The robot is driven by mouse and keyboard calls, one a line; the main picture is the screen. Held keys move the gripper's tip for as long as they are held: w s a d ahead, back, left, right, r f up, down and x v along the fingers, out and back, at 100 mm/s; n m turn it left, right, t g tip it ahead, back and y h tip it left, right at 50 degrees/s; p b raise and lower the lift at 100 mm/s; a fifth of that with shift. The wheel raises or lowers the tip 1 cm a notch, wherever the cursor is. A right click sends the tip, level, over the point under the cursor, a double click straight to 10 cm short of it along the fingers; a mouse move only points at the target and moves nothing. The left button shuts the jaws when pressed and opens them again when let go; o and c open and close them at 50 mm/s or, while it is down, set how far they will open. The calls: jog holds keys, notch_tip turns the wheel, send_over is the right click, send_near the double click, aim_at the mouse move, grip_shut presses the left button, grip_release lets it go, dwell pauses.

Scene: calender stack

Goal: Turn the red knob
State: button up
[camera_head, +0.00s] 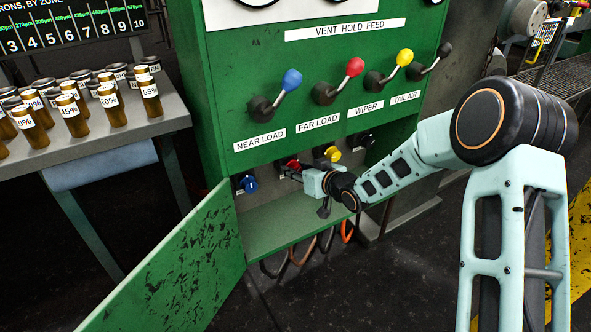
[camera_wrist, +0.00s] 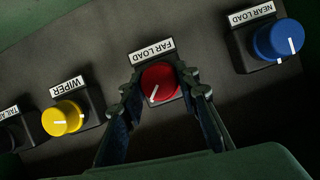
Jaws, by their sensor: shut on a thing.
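The red knob (camera_wrist: 158,82) sits under the FAR LOAD label in the wrist view, where the picture is upside down. Its white pointer line slants toward the lower left of that view. My gripper (camera_wrist: 155,85) has one finger on each side of the red knob and is shut on it. In the head view the red knob (camera_head: 291,163) shows in the open lower compartment of the green cabinet, and my gripper (camera_head: 298,173) reaches it from the right. The fingertips are small there and partly hidden.
A blue knob (camera_wrist: 278,40) and a yellow knob (camera_wrist: 62,117) flank the red one; a black knob (camera_wrist: 12,137) lies beyond the yellow. Above are coloured levers, including a red one (camera_head: 355,67). The green door (camera_head: 180,270) hangs open at left. A bottle table (camera_head: 165,118) stands farther left.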

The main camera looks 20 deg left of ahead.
jog(key=shift+c, duration=0.8)
jog(key=shift+r+p, duration=0.15)
jog(key=shift+p, duration=0.2)
jog(key=shift+d+p, duration=0.1)
jog(key=shift+p, duration=0.25)
jog(key=shift+m, duration=0.3)
jog(key=o, duration=1.2)
jog(key=shift+c, duration=0.2)
jog(key=v, duration=1.2)
